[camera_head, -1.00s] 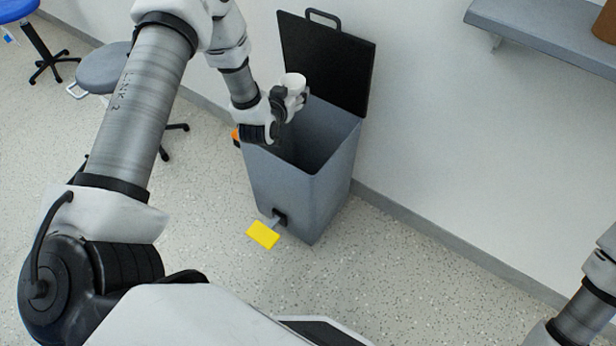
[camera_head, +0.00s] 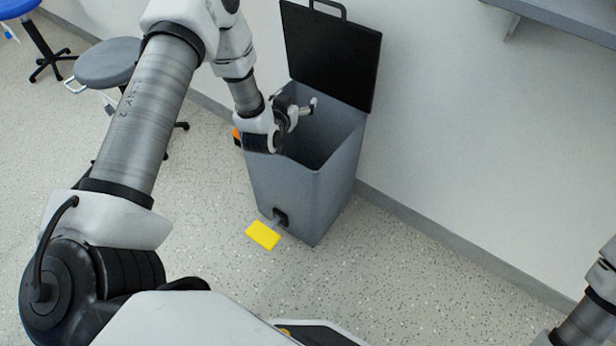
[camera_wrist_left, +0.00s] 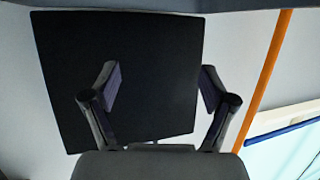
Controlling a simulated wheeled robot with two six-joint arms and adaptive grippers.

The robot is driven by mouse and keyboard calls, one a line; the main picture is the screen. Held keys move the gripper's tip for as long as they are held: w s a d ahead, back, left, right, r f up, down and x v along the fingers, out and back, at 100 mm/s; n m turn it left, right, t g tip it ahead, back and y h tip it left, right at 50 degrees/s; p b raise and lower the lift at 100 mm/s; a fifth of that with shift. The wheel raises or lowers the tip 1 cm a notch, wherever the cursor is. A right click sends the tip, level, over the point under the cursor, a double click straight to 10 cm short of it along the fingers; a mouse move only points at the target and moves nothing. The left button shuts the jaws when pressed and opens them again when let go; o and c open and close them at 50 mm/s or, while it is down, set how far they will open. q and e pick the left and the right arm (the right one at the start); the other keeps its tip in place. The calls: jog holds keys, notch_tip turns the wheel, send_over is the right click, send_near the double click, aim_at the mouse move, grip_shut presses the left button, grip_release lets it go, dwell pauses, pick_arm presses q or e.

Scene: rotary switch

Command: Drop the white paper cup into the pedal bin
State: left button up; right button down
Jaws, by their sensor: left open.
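The grey pedal bin (camera_head: 333,190) stands on the floor by the wall, its black lid (camera_head: 333,55) raised and its yellow pedal (camera_head: 263,235) at the front. My left gripper (camera_head: 302,110) is over the bin's open top. In the left wrist view its two fingers (camera_wrist_left: 161,88) are spread with nothing between them, and the black lid (camera_wrist_left: 150,60) lies beyond. The white paper cup is not visible in either current view; most of the bin's inside is hidden by the front wall and my gripper. My right gripper is out of view.
A grey stool (camera_head: 107,63) and a blue stool (camera_head: 18,8) stand at the left. A grey shelf (camera_head: 570,18) is on the wall at upper right. The floor right of the bin is clear.

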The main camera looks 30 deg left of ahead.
pick_arm(q)
jog(key=v, duration=1.2)
